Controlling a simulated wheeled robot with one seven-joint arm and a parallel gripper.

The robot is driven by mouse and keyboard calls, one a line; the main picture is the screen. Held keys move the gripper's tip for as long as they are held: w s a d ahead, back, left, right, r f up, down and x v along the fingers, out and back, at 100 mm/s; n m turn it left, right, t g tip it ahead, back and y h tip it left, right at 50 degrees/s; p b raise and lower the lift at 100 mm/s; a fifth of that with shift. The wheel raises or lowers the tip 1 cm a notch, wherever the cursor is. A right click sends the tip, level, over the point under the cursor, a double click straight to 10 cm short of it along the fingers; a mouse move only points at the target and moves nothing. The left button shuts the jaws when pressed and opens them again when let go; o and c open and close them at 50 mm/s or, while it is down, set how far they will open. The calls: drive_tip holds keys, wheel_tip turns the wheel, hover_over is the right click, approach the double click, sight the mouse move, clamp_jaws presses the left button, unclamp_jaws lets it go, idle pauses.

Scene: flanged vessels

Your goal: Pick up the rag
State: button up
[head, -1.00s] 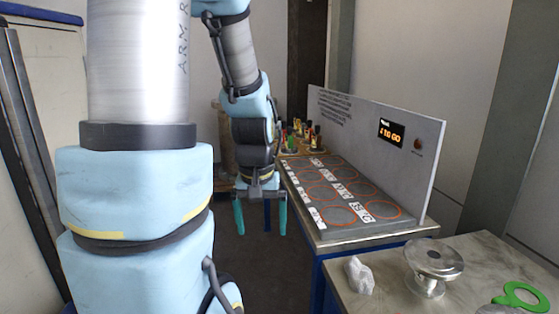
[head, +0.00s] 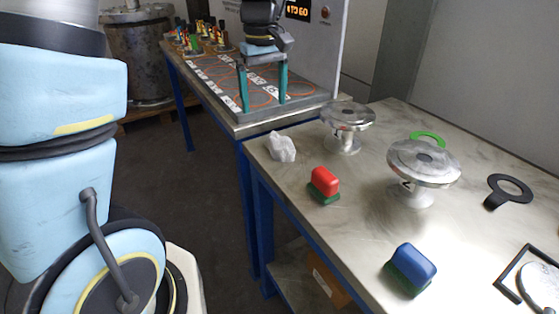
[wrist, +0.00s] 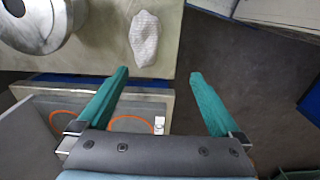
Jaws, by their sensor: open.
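The rag (head: 281,147) is a small crumpled whitish cloth on the near table, close to its left edge and back corner. In the wrist view the rag (wrist: 144,38) lies on the table top beyond the fingertips, nearer the left finger. My gripper (head: 264,108) has two teal fingers pointing down, spread apart with nothing between them. It is above the front end of the marked board, behind and slightly left of the rag. In the wrist view my gripper (wrist: 160,75) is open and apart from the rag.
A red-and-green block (head: 324,184) and a blue-and-green block (head: 410,267) sit nearer. An upright panel (head: 322,48) borders the board. Bare table (head: 300,165) surrounds the rag.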

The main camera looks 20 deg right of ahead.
sight(280, 141)
drive_tip(key=d+f, duration=0.1)
drive_tip(key=f, duration=0.2)
drive_tip(key=d+f+p, duration=0.1)
drive_tip(key=f, duration=0.3)
drive_tip(key=s+d+f, duration=0.1)
drive_tip(key=f, duration=0.3)
drive_tip(key=shift+d, duration=0.25)
drive_tip(key=c, duration=1.4)
wheel_tip(280, 141, up, 10)
drive_tip(key=shift+f+b, duration=0.1)
drive_tip(key=shift+b, duration=0.4)
